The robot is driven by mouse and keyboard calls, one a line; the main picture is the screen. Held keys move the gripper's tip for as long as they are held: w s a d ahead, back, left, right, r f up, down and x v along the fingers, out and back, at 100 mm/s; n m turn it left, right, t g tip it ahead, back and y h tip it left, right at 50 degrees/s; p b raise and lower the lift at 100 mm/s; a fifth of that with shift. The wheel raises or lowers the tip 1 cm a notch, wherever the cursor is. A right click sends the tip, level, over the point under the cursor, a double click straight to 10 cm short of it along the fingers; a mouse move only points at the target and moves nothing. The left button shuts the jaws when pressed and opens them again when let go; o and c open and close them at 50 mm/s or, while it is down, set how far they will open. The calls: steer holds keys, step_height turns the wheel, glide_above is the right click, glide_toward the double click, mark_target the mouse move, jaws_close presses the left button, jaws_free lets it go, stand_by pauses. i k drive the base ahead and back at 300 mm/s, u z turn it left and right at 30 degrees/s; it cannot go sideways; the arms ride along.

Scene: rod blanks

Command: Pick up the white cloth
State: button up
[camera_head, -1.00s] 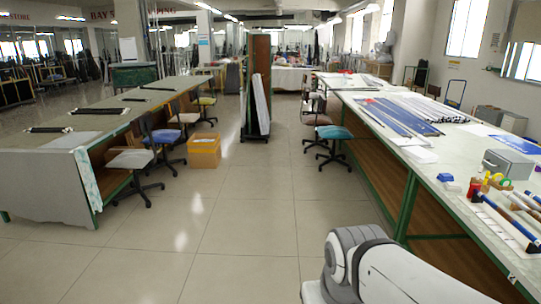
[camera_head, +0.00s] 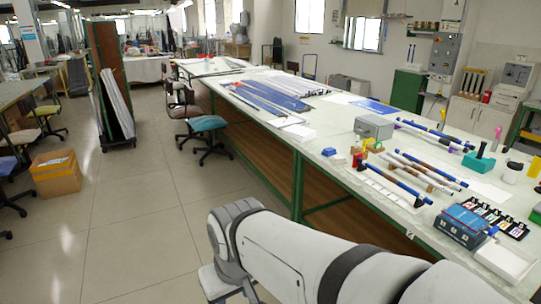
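A flat white piece (camera_head: 506,261) lies on the right-hand workbench (camera_head: 330,172) at its near right end, beside a blue device. It may be the white cloth, but at this size I cannot tell cloth from paper or a box. Another small white piece (camera_head: 299,133) lies farther back on the same bench. My white arm crosses the bottom of the view, in front of the bench. My gripper cannot be made out.
The bench holds rods (camera_head: 410,180), a grey box (camera_head: 373,127), a blue device (camera_head: 462,226), a teal tool (camera_head: 479,162) and blue sheets (camera_head: 268,97). A teal-seated chair (camera_head: 207,124) and a cardboard box (camera_head: 56,173) stand left. The aisle floor between is clear.

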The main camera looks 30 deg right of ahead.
mark_target(336, 160)
steer(key=z, duration=1.05)
steer(key=i, duration=3.25)
steer(key=z, duration=2.5)
